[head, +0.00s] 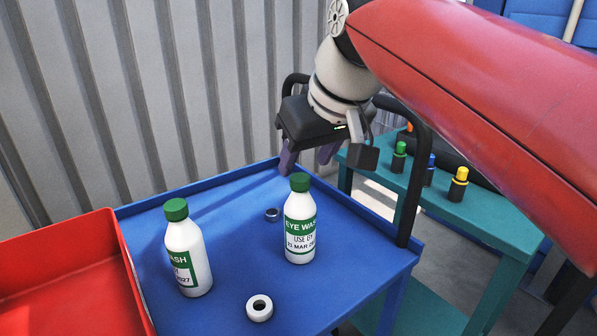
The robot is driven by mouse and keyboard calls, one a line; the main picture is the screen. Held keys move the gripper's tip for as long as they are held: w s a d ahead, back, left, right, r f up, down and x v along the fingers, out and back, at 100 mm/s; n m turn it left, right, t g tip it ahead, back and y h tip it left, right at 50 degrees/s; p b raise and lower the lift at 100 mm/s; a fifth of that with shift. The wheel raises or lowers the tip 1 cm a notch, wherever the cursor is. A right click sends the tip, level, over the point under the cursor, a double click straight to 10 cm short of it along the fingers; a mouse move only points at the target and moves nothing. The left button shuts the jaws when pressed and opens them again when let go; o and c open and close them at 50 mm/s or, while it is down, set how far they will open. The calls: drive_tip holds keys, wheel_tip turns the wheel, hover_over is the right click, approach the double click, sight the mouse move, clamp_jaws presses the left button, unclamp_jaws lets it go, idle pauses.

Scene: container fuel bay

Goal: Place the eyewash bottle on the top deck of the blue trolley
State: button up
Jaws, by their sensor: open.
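Two white eyewash bottles with green caps stand upright on the blue trolley's top deck (238,201). One eyewash bottle (300,225) is right of the middle, with a label reading "EYE WASH USE BY" and a March date. The other eyewash bottle (188,250) stands to its left, its label partly turned away. My gripper (308,162) is open and empty, above the deck near the back, just behind and above the right bottle's cap. It appears apart from both bottles.
A red tray (62,262) is at the left of the deck. A white ring (259,308) and a small dark ring (272,214) lie on the deck. A black handle (417,170) rises at the right. Behind it, a green table (480,215) holds several capped dark cylinders. A corrugated wall closes the back.

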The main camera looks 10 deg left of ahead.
drive_tip(key=shift+v, duration=1.65)
drive_tip(key=s+d+f+m+h, duration=0.1)
drive_tip(key=s+d+f+m, duration=0.2)
drive_tip(key=d+f, duration=0.4)
drive_tip(key=s+d+f+m+h, duration=0.1)
drive_tip(key=s+d+f, duration=0.3)
drive_tip(key=d+f, duration=0.4)
drive_tip(key=s+d+f+m+t+h, duration=0.1)
drive_tip(key=s+d+f+m+h, duration=0.1)
drive_tip(key=d+f, duration=0.6)
drive_tip(key=s+f+m, duration=0.1)
drive_tip(key=m, duration=0.1)
drive_tip(key=shift+s+f+m, duration=0.25)
drive_tip(key=shift+s+m, duration=0.05)
